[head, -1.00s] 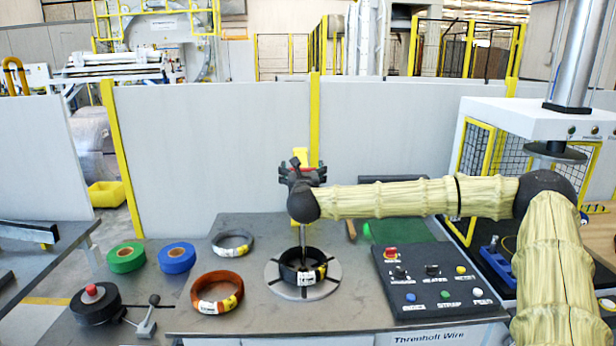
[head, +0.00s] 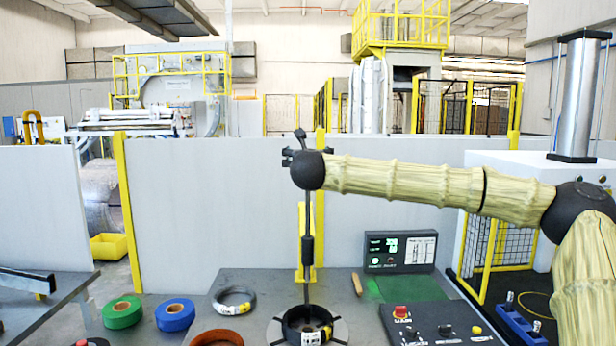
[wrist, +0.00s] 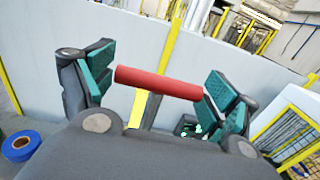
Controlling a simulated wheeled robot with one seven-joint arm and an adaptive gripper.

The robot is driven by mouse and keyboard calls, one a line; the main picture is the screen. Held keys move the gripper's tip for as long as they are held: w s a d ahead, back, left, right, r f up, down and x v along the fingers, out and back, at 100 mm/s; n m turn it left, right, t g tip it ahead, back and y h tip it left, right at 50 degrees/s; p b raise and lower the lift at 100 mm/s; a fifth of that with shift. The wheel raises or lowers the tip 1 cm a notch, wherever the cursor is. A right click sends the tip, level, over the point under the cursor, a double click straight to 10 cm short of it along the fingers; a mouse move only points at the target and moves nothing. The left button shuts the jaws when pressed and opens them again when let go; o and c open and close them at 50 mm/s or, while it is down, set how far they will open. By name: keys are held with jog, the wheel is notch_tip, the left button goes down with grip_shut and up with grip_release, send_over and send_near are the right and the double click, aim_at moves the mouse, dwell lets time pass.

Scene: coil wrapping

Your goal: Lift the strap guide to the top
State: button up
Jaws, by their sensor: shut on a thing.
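My gripper (head: 300,153) is raised high above the table, in front of the white partition. In the wrist view its green-padded fingers (wrist: 158,82) are shut on the two ends of a red handle (wrist: 160,83), which I take to be the strap guide's. In the head view my gripper hides this handle. A dark upright rod (head: 307,275) stands below the gripper, in front of a yellow post (head: 303,220). Its lower end reaches the black coil (head: 293,322), which sits on a round slotted plate (head: 342,331).
A grey wire coil (head: 233,301), an orange-brown coil (head: 217,338), and green (head: 122,313) and blue (head: 175,315) tape rolls lie left. A lit display (head: 400,250) and button panel (head: 440,325) stand right. A caged press (head: 500,250) is farther right.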

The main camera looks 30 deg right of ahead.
jog(key=shift+d+r, duration=0.15)
jog(key=shift+r, duration=0.7)
jog(key=o, duration=1.3)
jog(key=shift+w, duration=0.1)
jog(key=shift+c, duration=0.2)
jog(key=shift+f, duration=0.25)
jog(key=shift+s+a, duration=0.2)
jog(key=shift+s, duration=0.1)
jog(key=v, duration=1.1)
jog(key=shift+s, duration=0.3)
jog(key=shift+a, duration=0.1)
